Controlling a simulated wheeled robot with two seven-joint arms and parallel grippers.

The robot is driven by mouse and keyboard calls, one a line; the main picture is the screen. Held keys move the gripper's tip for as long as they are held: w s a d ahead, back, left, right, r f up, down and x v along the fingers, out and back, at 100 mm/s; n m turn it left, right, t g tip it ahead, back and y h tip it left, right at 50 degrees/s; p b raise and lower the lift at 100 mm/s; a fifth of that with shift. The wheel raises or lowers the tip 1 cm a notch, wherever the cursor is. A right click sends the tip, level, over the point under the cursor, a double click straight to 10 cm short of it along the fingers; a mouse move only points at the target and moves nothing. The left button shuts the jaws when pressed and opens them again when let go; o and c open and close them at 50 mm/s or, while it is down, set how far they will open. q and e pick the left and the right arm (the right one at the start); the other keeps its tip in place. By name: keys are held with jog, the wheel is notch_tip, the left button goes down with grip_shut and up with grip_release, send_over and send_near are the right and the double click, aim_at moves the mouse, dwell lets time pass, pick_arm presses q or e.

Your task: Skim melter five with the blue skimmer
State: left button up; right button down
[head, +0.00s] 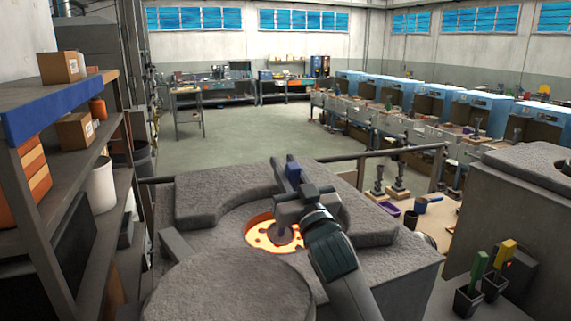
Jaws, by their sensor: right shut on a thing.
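The melter (395,250) is a rough grey block with a round opening, and orange glowing melt (262,241) with darker patches shows in it. No number is readable on it. My right gripper (287,200) is above the opening and shut on the blue skimmer (293,168). The skimmer's blue handle end sticks up above the jaws. Below the jaws a dark grey part reaches down to the melt; whether it touches or dips in I cannot tell. My right gripper and arm hide the right part of the opening. My left gripper is not in view.
A round grey lid-like slab (230,293) lies in front of the opening. Another grey block (520,215) stands at right, with green-handled (479,264) and yellow-handled (504,253) tools in dark holders nearby. A shelf (60,110) with boxes is at left. Open floor (240,140) lies beyond a rail.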

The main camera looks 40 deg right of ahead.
jog(key=shift+f+b, duration=0.45)
jog(key=shift+f, duration=0.5)
jog(key=shift+s+d+p, duration=0.3)
jog(key=shift+s, duration=0.7)
jog(key=shift+s+d+p, duration=0.25)
jog(key=shift+s+p, duration=0.05)
jog(key=shift+s, duration=0.7)
jog(key=shift+w, duration=0.1)
jog(key=w, duration=0.1)
jog(key=w+d, duration=0.1)
jog(key=w, duration=0.3)
jog(key=shift+w+d+r, duration=0.2)
jog(key=shift+r, duration=0.05)
